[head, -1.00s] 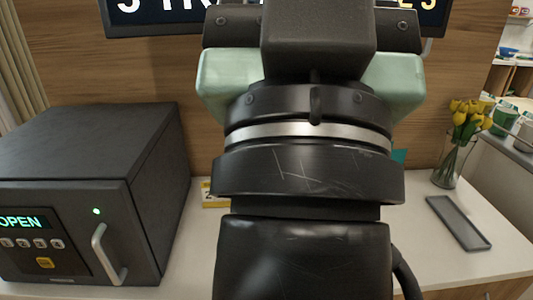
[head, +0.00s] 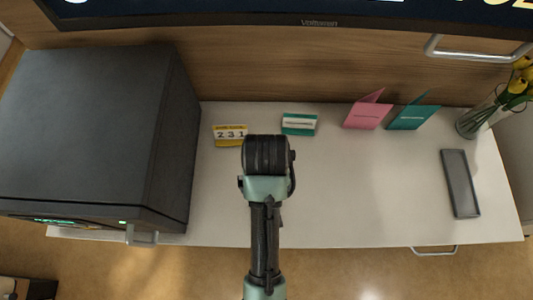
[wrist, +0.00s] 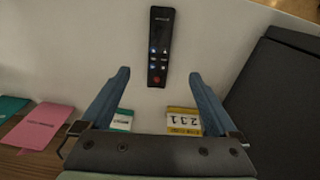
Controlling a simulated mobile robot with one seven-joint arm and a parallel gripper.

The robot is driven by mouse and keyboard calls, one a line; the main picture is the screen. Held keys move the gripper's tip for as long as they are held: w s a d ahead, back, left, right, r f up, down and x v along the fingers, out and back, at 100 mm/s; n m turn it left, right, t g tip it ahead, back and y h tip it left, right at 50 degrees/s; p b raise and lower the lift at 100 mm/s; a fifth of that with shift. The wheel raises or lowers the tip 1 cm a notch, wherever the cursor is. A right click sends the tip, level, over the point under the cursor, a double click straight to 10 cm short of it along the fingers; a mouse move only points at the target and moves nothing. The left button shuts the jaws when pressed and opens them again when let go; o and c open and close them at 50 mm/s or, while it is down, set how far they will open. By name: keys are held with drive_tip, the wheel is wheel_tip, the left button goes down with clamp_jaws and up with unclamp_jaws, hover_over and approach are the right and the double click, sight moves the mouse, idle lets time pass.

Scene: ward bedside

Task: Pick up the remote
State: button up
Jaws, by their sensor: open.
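The remote (wrist: 159,40) is slim and black, with pale buttons and a red one at its lower end. It lies on the white counter top in the upper middle of the wrist view. My gripper (wrist: 159,73) is open and empty, its blue fingers spread left and right below the remote's sides. The red-button end lies in line with the gap between the fingertips. How high the fingers are above the counter is hard to tell. In the head view my arm reaches over the counter and hides the gripper; the remote does not show there.
A large dark box with a handle (head: 142,237) stands at left. Along the back are a yellow date block (head: 229,135), a teal-and-white box (head: 299,124), pink (head: 368,112) and teal (head: 412,115) cards. A grey tray (head: 460,183) and vase (head: 478,119) stand right.

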drive_tip(key=f, duration=0.5)
drive_tip(key=s+f, duration=0.1)
drive_tip(key=f, duration=0.1)
drive_tip(key=shift+f, duration=0.3)
drive_tip(key=shift+d+f, duration=0.15)
drive_tip(key=shift+f, duration=2.6)
clamp_jaws()
